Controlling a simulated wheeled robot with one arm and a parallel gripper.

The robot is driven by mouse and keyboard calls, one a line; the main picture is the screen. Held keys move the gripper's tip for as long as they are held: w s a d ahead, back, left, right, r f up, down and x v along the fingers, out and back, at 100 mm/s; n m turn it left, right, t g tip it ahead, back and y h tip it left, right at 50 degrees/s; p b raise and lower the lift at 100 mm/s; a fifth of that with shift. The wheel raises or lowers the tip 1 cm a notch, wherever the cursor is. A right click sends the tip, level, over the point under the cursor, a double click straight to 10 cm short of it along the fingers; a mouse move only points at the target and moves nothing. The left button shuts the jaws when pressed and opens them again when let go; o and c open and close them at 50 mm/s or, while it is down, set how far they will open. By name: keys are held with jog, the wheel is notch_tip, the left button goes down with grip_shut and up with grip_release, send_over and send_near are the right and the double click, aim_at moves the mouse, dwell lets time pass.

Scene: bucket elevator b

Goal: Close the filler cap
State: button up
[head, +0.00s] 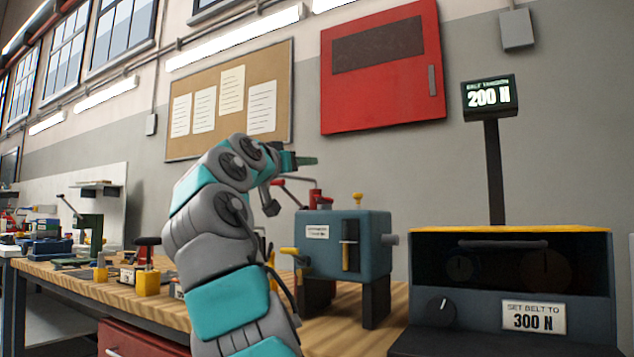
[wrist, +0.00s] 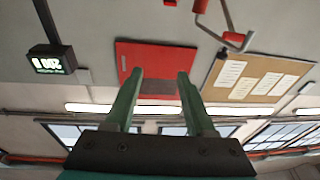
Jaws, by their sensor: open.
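A blue-grey box on dark legs (head: 345,245) stands on the wooden bench, with a label and a sight slot on its front. On its top are a red fitting (head: 319,199) with a bent grey lever and a small yellow knob (head: 357,198). I cannot tell for sure which part is the filler cap. My gripper (head: 312,161) is above and left of the red fitting, apart from it. In the wrist view, which is upside down, my gripper's green fingers (wrist: 157,80) are apart and empty. A red-handled bent rod (wrist: 236,38) shows beyond them at the upper right.
A belt tension display reading 200 N (head: 489,96) stands on a post behind a dark machine housing (head: 440,250) at right, labelled "set belt to 300 N". A vise (head: 90,225) and small tools lie on the bench (head: 340,340) at left. A red cabinet (head: 380,95) hangs behind.

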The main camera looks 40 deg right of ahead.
notch_tip(320, 180, down, 2)
jog(key=w+g+p, duration=0.1)
jog(key=w+p, duration=0.1)
jog(key=m+g+y+p, duration=0.1)
jog(key=m+g, duration=0.1)
send_near(316, 196)
jog(key=d, duration=0.2)
jog(key=shift+w+p+x, duration=0.15)
jog(key=shift+p+x, duration=0.4)
jog(key=shift+x, duration=1.3)
jog(key=shift+w+p+x, duration=0.15)
jog(key=shift+p+x, duration=0.35)
jog(key=shift+x, duration=1.4)
jog(key=shift+a, duration=0.15)
grip_shut()
